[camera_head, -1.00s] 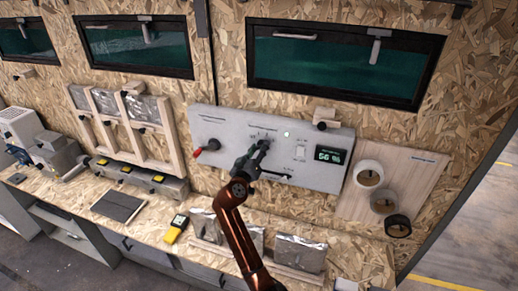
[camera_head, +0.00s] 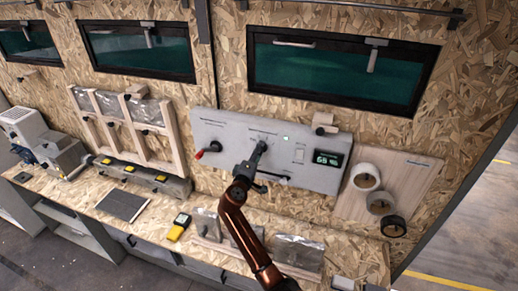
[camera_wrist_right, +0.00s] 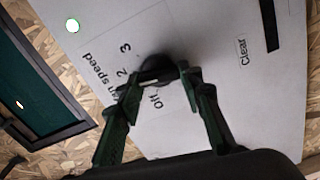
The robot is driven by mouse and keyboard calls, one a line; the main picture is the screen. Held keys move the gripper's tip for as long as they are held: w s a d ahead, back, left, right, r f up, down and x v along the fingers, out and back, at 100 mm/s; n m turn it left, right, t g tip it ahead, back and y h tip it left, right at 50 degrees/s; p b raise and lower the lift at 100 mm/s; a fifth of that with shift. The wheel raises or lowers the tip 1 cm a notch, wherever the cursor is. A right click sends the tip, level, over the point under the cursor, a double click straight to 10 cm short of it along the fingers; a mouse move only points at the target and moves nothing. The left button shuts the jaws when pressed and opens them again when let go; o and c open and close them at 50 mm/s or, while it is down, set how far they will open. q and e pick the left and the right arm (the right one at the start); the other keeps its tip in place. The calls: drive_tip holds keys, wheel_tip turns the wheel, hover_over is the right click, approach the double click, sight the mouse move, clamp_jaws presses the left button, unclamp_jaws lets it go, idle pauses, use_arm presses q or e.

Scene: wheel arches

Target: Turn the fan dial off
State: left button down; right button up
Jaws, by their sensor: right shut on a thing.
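The fan dial (camera_wrist_right: 157,70) is a dark round knob on the grey control panel (camera_head: 215,130). In the right wrist view it sits between my right fingertips, beside the printed marks "Off", "2" and "3" and the words "Fan speed", partly cut off. My right gripper (camera_wrist_right: 162,82) is shut on the dial; a light pointer line shows on the knob near "Off". In the head view my right gripper (camera_head: 260,150) reaches the panel's middle and hides the dial. My left gripper is not in view.
The panel also has a red-handled lever (camera_head: 212,147), a switch (camera_head: 299,155), a slot with a slider and a display (camera_head: 328,158). Tape rolls (camera_head: 366,177) hang at the right. A yellow meter (camera_head: 179,226) and foil-like packets lie on the bench below.

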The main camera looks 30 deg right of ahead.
drive_tip(key=shift+d+f+n+p, duration=0.1)
drive_tip(key=shift+n+p, duration=2.1)
drive_tip(key=shift+n, duration=1.3)
drive_tip(key=shift+f+n+p, duration=0.1)
drive_tip(key=shift+n+p, duration=2.05)
drive_tip(key=shift+n, duration=1.35)
drive_tip(key=o, duration=1.1)
drive_tip(key=shift+o, duration=0.3)
drive_tip(key=shift+s, duration=0.1)
